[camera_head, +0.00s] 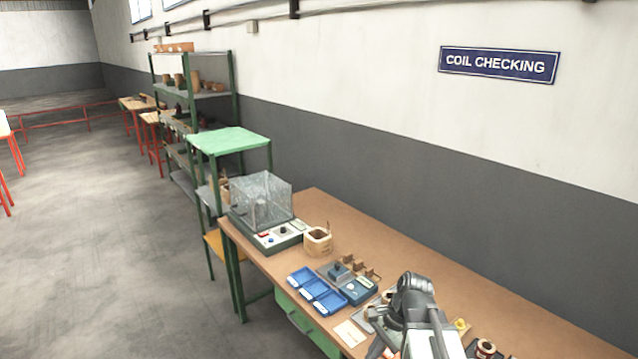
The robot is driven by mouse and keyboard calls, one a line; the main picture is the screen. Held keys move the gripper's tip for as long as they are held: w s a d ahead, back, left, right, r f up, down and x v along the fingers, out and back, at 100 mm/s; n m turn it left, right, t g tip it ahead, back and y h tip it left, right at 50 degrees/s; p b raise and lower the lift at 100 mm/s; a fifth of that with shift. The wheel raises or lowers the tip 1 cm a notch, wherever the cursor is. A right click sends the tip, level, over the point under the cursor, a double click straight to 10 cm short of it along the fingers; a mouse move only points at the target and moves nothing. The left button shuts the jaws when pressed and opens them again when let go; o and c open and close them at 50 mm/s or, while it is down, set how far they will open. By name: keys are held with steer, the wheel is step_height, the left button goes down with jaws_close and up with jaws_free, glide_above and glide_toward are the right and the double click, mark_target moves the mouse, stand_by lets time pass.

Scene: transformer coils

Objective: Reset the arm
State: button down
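My arm (416,302) rises over the front right part of the brown workbench (450,296), at the bottom of the head view. It looks folded, with its dark joint on top and its light links running down out of the frame. My gripper (380,347) seems to be the dark part at the lower left of the arm, by the bench's front edge. The arm and the frame edge hide much of it, so I cannot tell whether it is open or shut, or whether it holds anything.
The bench's back right is clear.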

steer(key=n+h, duration=0.1)
steer(key=n, duration=0.3)
steer(key=d+f+n+h, duration=0.1)
steer(key=n, duration=0.3)
steer(key=s+n+h, duration=0.1)
steer(key=n, duration=0.3)
steer(key=shift+s+d+f+h, duration=0.1)
steer(key=shift+d+f+h, duration=0.05)
steer(key=shift+d+h, duration=0.2)
